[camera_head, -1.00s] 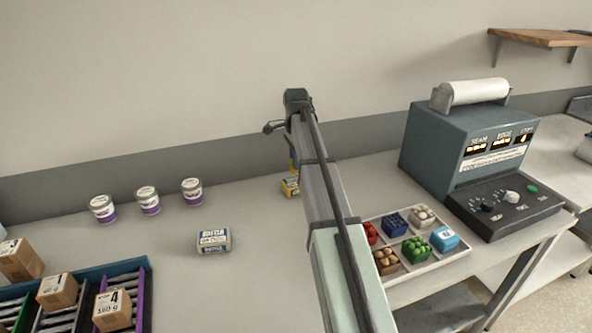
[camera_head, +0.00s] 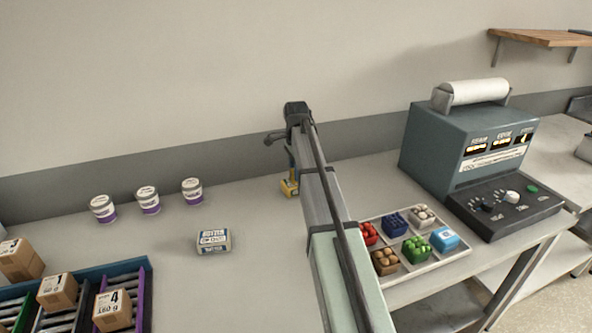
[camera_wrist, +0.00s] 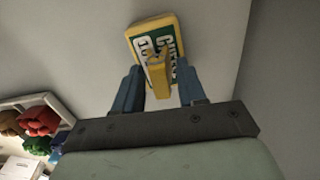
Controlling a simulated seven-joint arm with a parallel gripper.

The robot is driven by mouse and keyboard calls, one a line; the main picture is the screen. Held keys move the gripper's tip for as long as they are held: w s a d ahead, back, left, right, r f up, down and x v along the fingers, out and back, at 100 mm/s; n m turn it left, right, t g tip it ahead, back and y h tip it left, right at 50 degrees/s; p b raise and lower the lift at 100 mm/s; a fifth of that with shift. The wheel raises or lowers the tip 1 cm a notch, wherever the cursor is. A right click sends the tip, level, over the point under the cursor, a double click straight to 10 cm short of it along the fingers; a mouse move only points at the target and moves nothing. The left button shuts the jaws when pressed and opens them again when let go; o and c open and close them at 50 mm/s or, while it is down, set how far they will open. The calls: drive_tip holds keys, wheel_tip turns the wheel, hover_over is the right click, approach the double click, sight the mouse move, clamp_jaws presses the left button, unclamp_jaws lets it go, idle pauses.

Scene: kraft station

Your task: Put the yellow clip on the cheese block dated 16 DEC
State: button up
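A yellow cheese block (camera_head: 289,188) with a white and green label stands on the counter near the wall, partly behind my arm. In the wrist view the block (camera_wrist: 146,40) shows part of its label, but its full date is hidden. The yellow clip (camera_wrist: 158,78) is between my blue fingers and overlaps the block's near edge; I cannot tell how firmly it sits there. My gripper (camera_wrist: 157,85) points down at the block, with narrow gaps showing beside the clip, so the fingers look open around it.
A butter pack (camera_head: 213,241) lies left of my arm. Several tubs, one of them here (camera_head: 148,200), stand along the wall. A sample tray (camera_head: 432,262) and a sealing machine (camera_head: 440,150) are at right. A roller rack (camera_head: 141,290) with boxes is front left.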

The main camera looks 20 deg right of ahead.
drive_tip(key=shift+o, duration=0.4)
wheel_tip(320, 180, up, 12)
drive_tip(key=shift+r, duration=0.15)
idle(0.3)
